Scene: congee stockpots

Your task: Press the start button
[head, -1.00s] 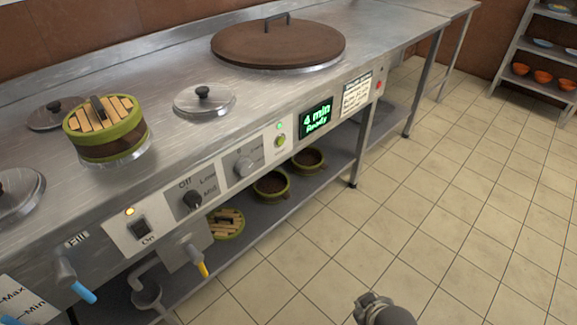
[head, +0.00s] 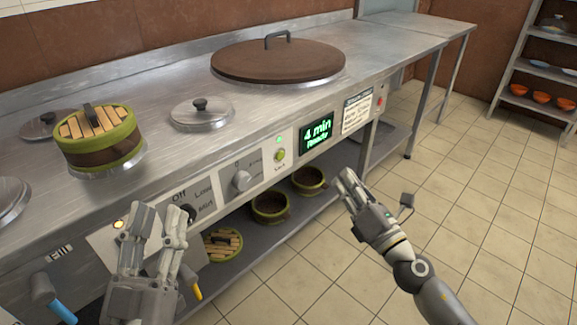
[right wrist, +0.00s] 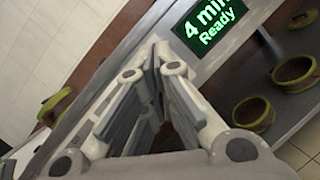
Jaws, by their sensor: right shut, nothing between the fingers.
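The round green button (head: 280,155) sits on the cooker's front panel, below a small lit green light and left of the display (head: 317,133) reading "4 min Ready". My right gripper (head: 346,178) is shut and empty, in front of the panel, lower and to the right of the button, apart from it in the picture. In the right wrist view its fingertips (right wrist: 158,48) meet beside the display (right wrist: 209,25); I cannot make out the button there. My left gripper (head: 160,215) is open and empty at the lower left, covering part of the panel, including the power switch.
A grey knob (head: 241,180) is left of the button, and a red button (head: 380,101) is at the panel's right end. A steamer basket (head: 98,150) and lids stand on top. Pots (head: 270,207) sit on the lower shelf. The floor at right is clear.

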